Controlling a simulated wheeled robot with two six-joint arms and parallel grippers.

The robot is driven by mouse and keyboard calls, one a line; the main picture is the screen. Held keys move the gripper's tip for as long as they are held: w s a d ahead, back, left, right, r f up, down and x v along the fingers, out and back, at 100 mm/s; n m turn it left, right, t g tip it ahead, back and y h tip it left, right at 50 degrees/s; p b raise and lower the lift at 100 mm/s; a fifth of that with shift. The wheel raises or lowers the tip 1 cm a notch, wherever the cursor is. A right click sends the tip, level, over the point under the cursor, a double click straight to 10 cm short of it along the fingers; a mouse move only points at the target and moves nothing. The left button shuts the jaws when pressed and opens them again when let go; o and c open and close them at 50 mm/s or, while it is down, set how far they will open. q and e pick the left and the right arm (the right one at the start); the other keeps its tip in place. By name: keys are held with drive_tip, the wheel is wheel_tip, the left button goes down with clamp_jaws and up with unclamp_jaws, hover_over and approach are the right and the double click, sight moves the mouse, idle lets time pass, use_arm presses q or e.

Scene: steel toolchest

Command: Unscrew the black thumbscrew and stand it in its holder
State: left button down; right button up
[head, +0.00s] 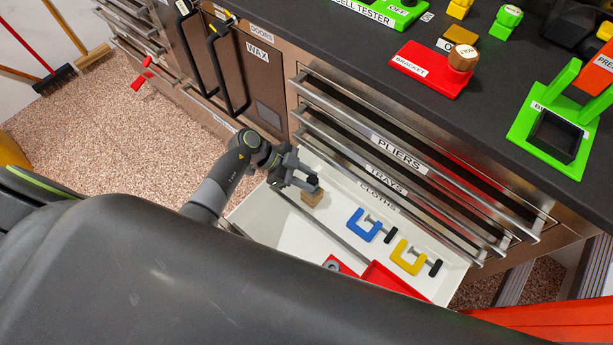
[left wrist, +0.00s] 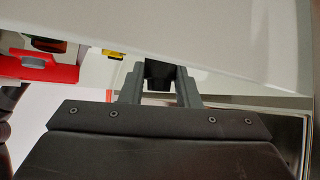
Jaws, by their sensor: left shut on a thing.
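My left gripper (head: 305,183) is over the left part of the open pale drawer, right by a small tan block (head: 312,198). In the left wrist view my left gripper (left wrist: 159,88) is shut on a small black piece (left wrist: 158,74), which looks like the black thumbscrew. Its lower end is hidden, so I cannot tell whether it is still in a thread. In the head view the fingers hide it. I cannot tell whether the tan block is the holder. My right gripper is not in view.
The drawer (head: 262,222) also holds a blue clamp (head: 361,226), a yellow clamp (head: 408,259) and red pieces (head: 395,280). Closed drawers with long bar handles (head: 420,160) rise just behind. The dark worktop (head: 370,40) carries a red bracket stand (head: 425,68) and green fixtures.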

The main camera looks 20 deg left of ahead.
use_arm(q)
drive_tip(key=shift+r+p, duration=0.1)
drive_tip(key=shift+p, duration=0.3)
idle(0.6)
drive_tip(key=shift+p, duration=0.4)
idle(0.4)
drive_tip(key=shift+p, duration=0.3)
drive_tip(key=shift+f+b, duration=0.65)
drive_tip(key=shift+f, duration=0.35)
